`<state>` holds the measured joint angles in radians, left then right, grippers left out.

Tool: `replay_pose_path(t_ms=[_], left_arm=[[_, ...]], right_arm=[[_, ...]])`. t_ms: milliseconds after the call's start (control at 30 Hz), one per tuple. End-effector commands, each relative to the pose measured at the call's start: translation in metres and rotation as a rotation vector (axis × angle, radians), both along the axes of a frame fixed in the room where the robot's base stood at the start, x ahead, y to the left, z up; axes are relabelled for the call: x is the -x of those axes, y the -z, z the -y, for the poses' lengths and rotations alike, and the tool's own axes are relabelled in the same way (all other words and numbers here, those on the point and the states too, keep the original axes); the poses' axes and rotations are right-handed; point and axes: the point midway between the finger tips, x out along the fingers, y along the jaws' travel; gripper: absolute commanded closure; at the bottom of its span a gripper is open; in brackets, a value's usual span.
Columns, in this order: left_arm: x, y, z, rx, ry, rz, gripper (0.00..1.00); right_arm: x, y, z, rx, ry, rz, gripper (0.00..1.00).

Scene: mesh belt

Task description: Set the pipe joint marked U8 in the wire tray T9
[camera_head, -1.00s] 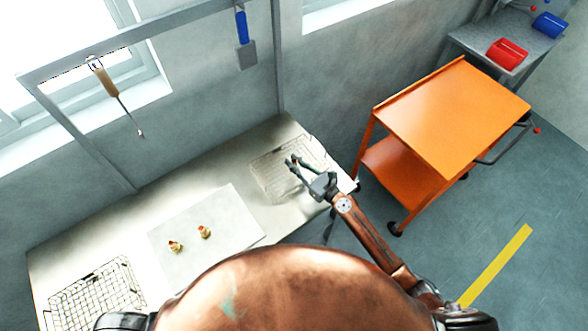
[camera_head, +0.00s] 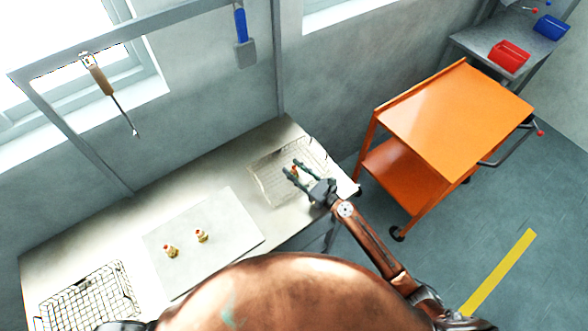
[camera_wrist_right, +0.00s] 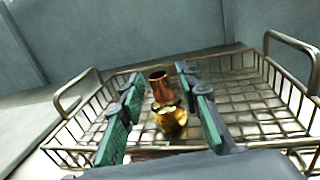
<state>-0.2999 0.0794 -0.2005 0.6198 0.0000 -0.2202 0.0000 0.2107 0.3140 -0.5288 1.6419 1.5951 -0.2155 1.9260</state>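A brass pipe joint with a copper-red end (camera_wrist_right: 170,117) is in the wire tray at the right of the bench (camera_head: 262,190). In the right wrist view the tray's mesh floor (camera_wrist_right: 235,100) spreads around it. My right gripper (camera_head: 299,171) is over this tray, its green-padded fingers (camera_wrist_right: 160,78) apart on either side of the joint, with gaps visible. Two similar joints, one at left (camera_head: 171,251) and one at right (camera_head: 202,236), stand on the pale board. No marking is readable on joints or trays.
A second, darker wire tray (camera_head: 88,300) sits at the bench's left end. The pale board (camera_head: 225,220) lies between the trays. Tools hang from the frame above the bench. An orange cart (camera_head: 455,115) stands to the right.

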Motion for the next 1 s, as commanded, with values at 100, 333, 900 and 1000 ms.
replay_pose_path(t_ms=[100, 333, 900, 1000], left_arm=[[0.000, 0.000, -0.001, -0.001, 0.000, 0.000, 0.77], [0.000, -0.003, -0.001, -0.001, 0.000, 0.001, 0.77], [0.001, 0.011, -0.001, -0.001, 0.000, -0.001, 0.77], [0.001, 0.013, -0.001, -0.001, 0.000, -0.002, 0.77]], right_arm=[[0.000, 0.000, 0.000, 0.000, 0.000, 0.000, 0.68], [0.001, -0.004, 0.001, 0.001, 0.001, 0.001, 0.68], [0.074, 0.000, 0.075, 0.001, 0.002, -0.001, 0.68], [0.081, -0.001, 0.081, 0.000, 0.000, 0.000, 0.68]])
